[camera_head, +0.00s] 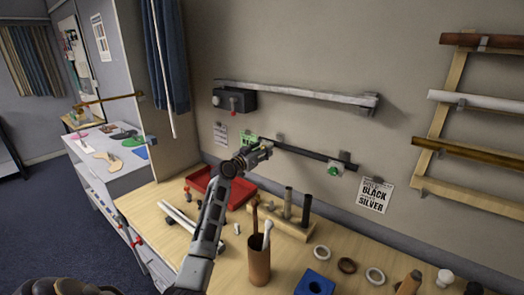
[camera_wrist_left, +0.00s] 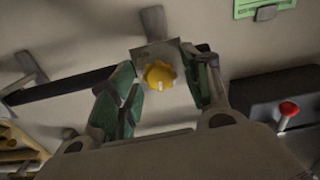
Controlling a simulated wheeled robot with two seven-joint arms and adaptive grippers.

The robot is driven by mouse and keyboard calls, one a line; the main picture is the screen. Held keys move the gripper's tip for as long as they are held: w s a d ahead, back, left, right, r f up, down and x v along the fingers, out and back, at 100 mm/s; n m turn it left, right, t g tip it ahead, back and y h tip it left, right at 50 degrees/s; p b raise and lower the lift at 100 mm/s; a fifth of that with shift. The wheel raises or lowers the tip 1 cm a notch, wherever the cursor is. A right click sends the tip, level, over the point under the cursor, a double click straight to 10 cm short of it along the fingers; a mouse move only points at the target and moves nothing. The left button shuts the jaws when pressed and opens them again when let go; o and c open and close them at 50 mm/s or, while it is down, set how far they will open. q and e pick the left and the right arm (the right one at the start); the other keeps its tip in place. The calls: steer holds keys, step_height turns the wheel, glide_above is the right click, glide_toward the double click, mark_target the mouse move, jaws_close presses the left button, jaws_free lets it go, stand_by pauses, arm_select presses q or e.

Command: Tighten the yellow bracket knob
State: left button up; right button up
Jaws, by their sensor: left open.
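The yellow bracket knob (camera_wrist_left: 158,76) shows in the left wrist view, set on a grey bracket plate (camera_wrist_left: 150,52). A black rod (camera_wrist_left: 62,84) runs by the bracket; it also shows along the wall in the head view (camera_head: 312,153). My left gripper (camera_head: 264,148) is at the rod's left end, hiding the yellow knob in the head view. In the wrist view the fingers of my left gripper (camera_wrist_left: 163,68) are apart, one on each side of the knob; contact cannot be told. My right gripper is not in view.
A green knob (camera_head: 333,171) sits at the rod's right bracket. A black box (camera_head: 236,101) with a red knob is above left. Below are a red tray (camera_head: 213,196), a brown cup (camera_head: 259,266), a wooden peg block (camera_head: 270,216) and a blue block (camera_head: 315,284).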

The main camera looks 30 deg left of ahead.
arm_select(q)
steer(key=shift+c, duration=0.2)
steer(key=c, duration=1)
